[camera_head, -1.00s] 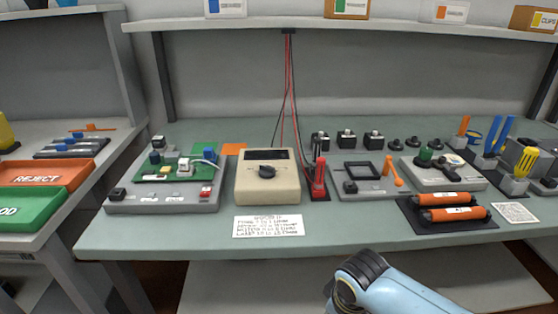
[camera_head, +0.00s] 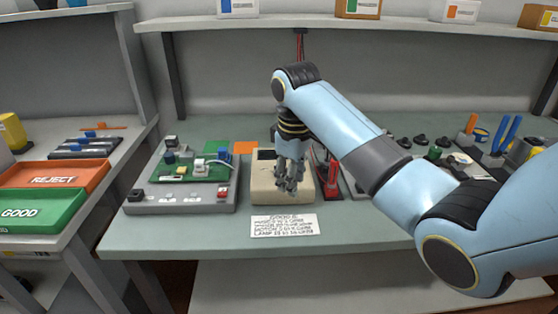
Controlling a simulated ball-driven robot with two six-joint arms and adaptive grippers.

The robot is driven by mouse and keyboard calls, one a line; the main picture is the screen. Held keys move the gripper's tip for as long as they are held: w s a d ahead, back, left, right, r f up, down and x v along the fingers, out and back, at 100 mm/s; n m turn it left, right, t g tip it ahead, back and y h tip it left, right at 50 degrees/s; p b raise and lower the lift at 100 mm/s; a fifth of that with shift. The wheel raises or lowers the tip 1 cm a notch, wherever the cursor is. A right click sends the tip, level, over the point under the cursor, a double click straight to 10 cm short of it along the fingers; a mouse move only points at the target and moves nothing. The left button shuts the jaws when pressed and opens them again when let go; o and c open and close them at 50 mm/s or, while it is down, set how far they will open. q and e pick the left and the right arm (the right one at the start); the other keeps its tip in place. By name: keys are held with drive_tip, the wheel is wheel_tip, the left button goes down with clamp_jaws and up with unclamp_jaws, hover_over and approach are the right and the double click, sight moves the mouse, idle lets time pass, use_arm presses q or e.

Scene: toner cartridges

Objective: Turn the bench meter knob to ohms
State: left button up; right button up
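The bench meter (camera_head: 265,193) is a cream box with a dark display strip near the middle of the bench. Its dark knob is hidden behind my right gripper (camera_head: 290,188). That gripper points down over the meter's front right part. Its fingers look somewhat spread, but I cannot tell how far they are open or whether they touch the knob. The knob's setting cannot be seen. My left gripper is not in view.
A grey board fixture (camera_head: 178,199) stands left of the meter. Red probes (camera_head: 331,177) stand close on its right. A printed card (camera_head: 284,225) lies in front. Red and green trays (camera_head: 55,174) are on the left bench. My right arm covers much of the bench's right side.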

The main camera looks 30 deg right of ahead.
drive_tip(key=w+d+r+n+g, duration=0.1)
drive_tip(key=w+d+r, duration=0.2)
drive_tip(key=w+r, duration=0.6)
drive_tip(key=shift+y, duration=0.4)
drive_tip(key=f, duration=1)
drive_tip(key=shift+w+a+f+b, duration=0.15)
drive_tip(key=shift+a+f+b, duration=0.1)
drive_tip(key=shift+f+b, duration=0.1)
clamp_jaws()
